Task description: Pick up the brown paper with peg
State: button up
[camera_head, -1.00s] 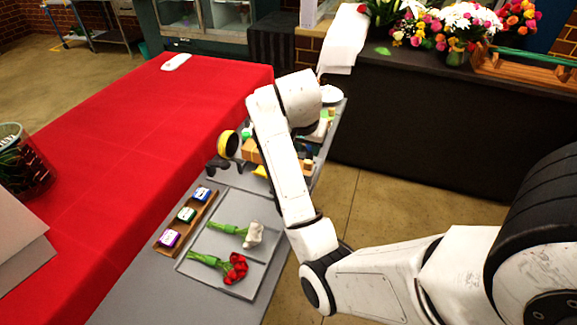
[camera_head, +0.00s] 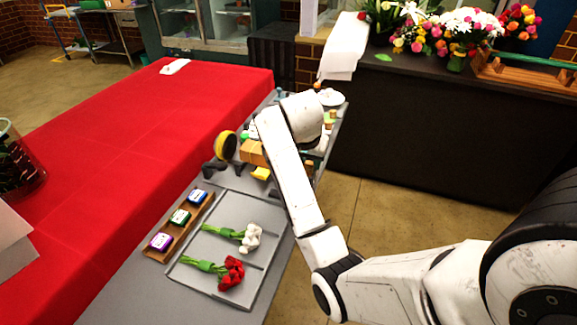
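I cannot clearly make out a brown paper with a peg. A tan-brown boxy item (camera_head: 253,152) on the grey table, left of my arm, may be it, but it is small and partly covered by my arm. My white arm reaches over the table's far part from the right. My gripper is hidden behind the arm's wrist, so its fingers and what they may touch do not show.
A grey tray (camera_head: 262,225) holds white flowers (camera_head: 249,238) and red flowers (camera_head: 231,272). A wooden rack (camera_head: 160,254) with several small boxes lies beside it. A yellow-rimmed round item (camera_head: 225,146) stands near a red-covered table (camera_head: 150,130). A dark flower counter (camera_head: 440,130) stands behind.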

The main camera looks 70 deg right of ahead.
grip_shut()
dwell(0.3)
jog(key=shift+r, duration=0.15)
dwell(0.3)
